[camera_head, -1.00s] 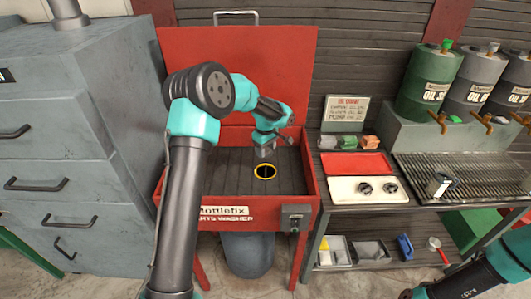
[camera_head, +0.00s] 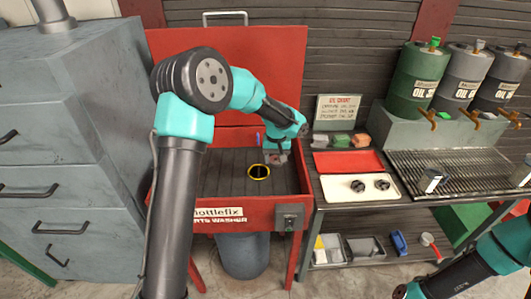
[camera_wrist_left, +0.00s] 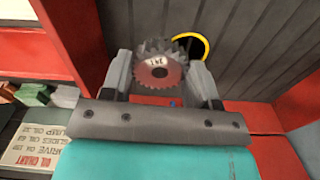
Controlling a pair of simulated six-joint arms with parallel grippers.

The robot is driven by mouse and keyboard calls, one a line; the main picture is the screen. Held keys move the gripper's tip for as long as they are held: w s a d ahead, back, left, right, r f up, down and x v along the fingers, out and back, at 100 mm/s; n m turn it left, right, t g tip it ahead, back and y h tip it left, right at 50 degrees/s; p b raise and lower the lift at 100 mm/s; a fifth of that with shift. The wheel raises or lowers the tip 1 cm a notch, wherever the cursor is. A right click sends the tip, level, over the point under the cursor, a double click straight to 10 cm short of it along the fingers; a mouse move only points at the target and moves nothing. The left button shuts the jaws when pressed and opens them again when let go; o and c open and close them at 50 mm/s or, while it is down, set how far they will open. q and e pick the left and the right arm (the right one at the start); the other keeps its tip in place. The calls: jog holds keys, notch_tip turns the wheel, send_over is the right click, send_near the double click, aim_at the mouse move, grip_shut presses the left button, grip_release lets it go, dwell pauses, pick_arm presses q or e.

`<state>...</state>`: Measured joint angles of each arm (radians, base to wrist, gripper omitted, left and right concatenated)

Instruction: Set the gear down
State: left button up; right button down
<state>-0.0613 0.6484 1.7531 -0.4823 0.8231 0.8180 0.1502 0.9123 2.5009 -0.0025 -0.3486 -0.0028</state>
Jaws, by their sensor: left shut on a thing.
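My left gripper (camera_head: 277,157) is over the basin of the red parts washer (camera_head: 228,42), just behind and right of the yellow-ringed hole (camera_head: 259,172). In the left wrist view it is shut on a dark toothed gear (camera_wrist_left: 160,68). The gear's reddish-grey face carries small lettering, and one finger lies on each side of it. The yellow-ringed hole (camera_wrist_left: 204,42) shows partly behind the gear. The gear is hard to make out in the head view. I cannot tell whether it touches the basin floor. My right arm shows at the lower right, but its gripper is out of view.
Right of the washer, a white tray (camera_head: 345,192) with a red lid holds two small dark round parts. A small can (camera_head: 432,180) stands on a grate (camera_head: 465,160). Oil drums stand behind. A grey cabinet (camera_head: 65,120) is at left. The basin floor around the hole is clear.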

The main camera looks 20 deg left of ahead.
pick_arm(q)
jog(key=s+d+r+m, duration=0.1)
jog(key=s+d+m, duration=0.3)
jog(key=d+m, duration=0.2)
jog(key=shift+s+d+r+m, duration=0.25)
jog(key=shift+s+r+m, duration=0.1)
jog(key=shift+m, duration=0.65)
jog(key=shift+w+d, duration=0.1)
